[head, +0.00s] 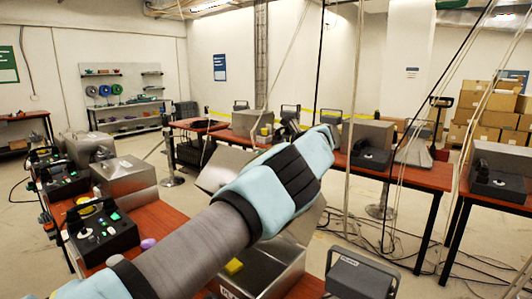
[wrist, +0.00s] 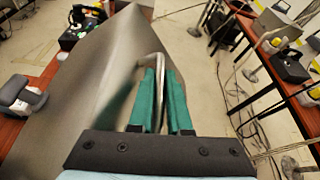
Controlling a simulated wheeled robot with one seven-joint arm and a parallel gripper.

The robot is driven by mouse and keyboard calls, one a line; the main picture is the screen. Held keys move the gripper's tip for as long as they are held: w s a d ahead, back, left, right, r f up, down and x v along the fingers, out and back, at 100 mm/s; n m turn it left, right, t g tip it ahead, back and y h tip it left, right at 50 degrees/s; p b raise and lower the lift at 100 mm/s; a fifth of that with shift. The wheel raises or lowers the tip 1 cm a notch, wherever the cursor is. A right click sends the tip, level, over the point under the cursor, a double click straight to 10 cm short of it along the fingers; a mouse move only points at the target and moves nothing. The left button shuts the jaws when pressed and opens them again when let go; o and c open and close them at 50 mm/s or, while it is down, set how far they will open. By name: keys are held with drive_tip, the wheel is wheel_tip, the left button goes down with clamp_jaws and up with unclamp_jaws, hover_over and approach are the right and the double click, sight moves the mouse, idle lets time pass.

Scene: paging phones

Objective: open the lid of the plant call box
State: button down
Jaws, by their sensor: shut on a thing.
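The plant call box (head: 272,262) is a grey metal box on the red table in front of me, partly behind my arm in the head view. Its grey lid (head: 222,170) stands raised and tilted, showing on both sides of my arm. In the wrist view the lid (wrist: 85,95) fills much of the left and middle. My gripper (wrist: 161,78) has its green fingers shut around the bent metal handle (wrist: 149,60) at the lid. In the head view my arm hides the fingers and handle. A yellow piece (head: 233,266) shows at the box.
A grey and black phone unit (head: 360,275) stands right of the box. Black consoles (head: 100,228) and another grey box (head: 125,178) stand to the left. Hanging cables (head: 352,120) cross the right side. More tables with devices stand behind, with floor between.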

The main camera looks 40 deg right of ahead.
drive_tip(key=c, duration=1.2)
unclamp_jaws()
drive_tip(key=shift+o, duration=0.2)
